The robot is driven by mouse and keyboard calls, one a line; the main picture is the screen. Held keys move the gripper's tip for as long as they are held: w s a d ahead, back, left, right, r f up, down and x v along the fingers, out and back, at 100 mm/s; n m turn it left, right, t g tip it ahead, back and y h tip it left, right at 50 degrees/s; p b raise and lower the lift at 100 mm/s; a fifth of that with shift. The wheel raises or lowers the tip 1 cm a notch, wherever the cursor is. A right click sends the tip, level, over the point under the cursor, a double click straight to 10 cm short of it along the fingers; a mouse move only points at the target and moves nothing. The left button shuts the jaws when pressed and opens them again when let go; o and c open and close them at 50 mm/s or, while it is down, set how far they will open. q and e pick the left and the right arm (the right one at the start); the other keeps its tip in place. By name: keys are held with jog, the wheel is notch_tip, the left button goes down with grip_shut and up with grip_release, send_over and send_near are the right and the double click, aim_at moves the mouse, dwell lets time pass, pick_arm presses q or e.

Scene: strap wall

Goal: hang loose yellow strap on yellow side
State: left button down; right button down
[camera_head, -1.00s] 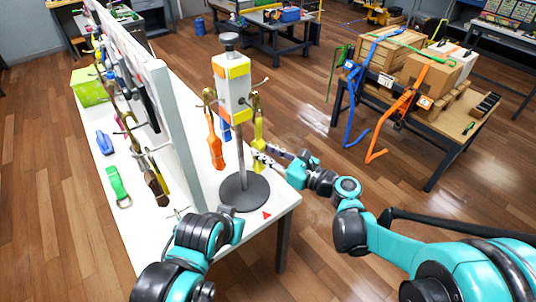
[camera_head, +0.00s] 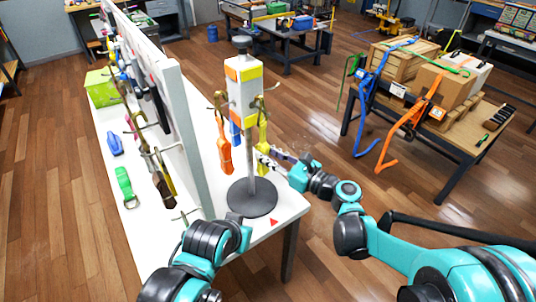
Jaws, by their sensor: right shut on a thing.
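The yellow strap (camera_head: 263,131) hangs upright at the hook on the right side of the white post head (camera_head: 243,97), which bears yellow and orange patches. A hook wire sticks out beside its top; whether the strap's metal end is seated on it is too small to tell. My right gripper (camera_head: 268,158) is shut on the lower part of the yellow strap, coming in from the right. An orange strap (camera_head: 225,150) hangs on the left side of the post and a blue strap (camera_head: 235,133) hangs behind. My left arm shows at the bottom, but its gripper's fingers are not visible.
The post stands on a round dark base (camera_head: 252,196) on the white table (camera_head: 215,200). A tall panel (camera_head: 182,130) with hanging tools runs along the left.

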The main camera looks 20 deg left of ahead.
jog(key=c, duration=1.3)
grip_release()
jog(key=s+d+f+n+h, duration=0.3)
jog(key=s+d+n+h, duration=0.2)
jog(key=d, duration=0.7)
jog(key=s+d+f+n+h, duration=0.3)
jog(key=s+d+n+h, duration=0.3)
jog(key=s+d+n, duration=0.2)
jog(key=s+d+f+n+h, duration=0.3)
jog(key=d+n, duration=0.6)
jog(key=d, duration=0.6)
jog(key=shift+s+d+f+n+h, duration=0.15)
jog(key=shift+s+h, duration=0.45)
jog(key=shift+s, duration=0.3)
jog(key=shift+s+d+n+h, duration=0.15)
jog(key=shift+s+h, duration=0.45)
jog(key=shift+s, duration=0.25)
